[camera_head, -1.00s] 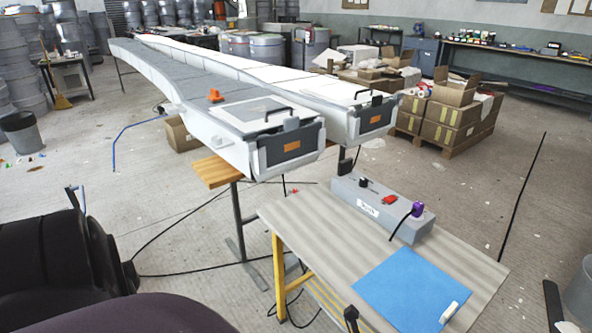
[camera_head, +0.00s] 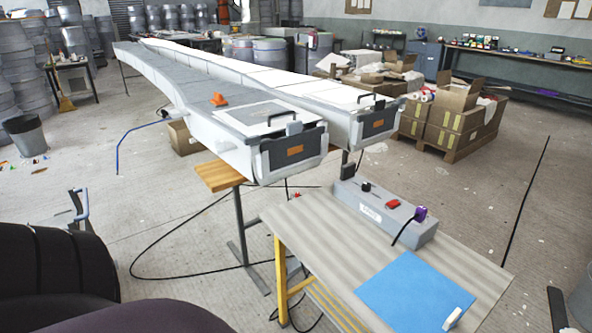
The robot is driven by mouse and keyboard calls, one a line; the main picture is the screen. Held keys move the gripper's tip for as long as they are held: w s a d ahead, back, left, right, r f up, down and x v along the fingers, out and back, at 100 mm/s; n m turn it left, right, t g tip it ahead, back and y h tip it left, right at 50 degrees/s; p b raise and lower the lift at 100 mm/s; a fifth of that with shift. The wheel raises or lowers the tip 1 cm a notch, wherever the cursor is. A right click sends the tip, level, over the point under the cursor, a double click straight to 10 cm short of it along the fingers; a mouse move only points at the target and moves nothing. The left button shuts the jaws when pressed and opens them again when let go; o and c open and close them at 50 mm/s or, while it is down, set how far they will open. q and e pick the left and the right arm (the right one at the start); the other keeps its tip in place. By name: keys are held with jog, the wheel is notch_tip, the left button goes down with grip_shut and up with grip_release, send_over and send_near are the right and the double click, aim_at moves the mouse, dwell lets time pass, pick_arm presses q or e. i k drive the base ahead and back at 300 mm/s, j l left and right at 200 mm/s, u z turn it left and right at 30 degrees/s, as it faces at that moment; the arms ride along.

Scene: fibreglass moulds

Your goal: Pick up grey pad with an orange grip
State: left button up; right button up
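A small orange grip (camera_head: 219,99) stands up on the grey top of the long left-hand mould (camera_head: 185,82), behind the white framed panel at its near end. It looks like the grip of the grey pad, but the pad is too small and too close in colour to the mould to make out. Large dark rounded parts at the lower left look like my own arm.
A workbench (camera_head: 300,240) at the front holds a grey power box (camera_head: 385,213) and a blue sheet (camera_head: 410,290) with a white object. A wooden-topped stand (camera_head: 218,176) is beneath the mould's near end. Cables cross the floor. Boxes (camera_head: 462,115) stand at the right.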

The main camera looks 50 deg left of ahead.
aim_at(217, 101)
jog(key=u, duration=2.1)
jog(key=z, duration=0.45)
jog(key=i+j+z, duration=0.15)
jog(key=j+z, duration=0.15)
jog(key=z, duration=0.15)
jog(key=i+j+z, duration=0.15)
jog(key=j+z, duration=0.3)
jog(key=i+j+z, duration=0.15)
jog(key=j+z, duration=0.15)
jog(key=j, duration=0.5)
jog(key=j+z, duration=0.3)
jog(key=j, duration=0.45)
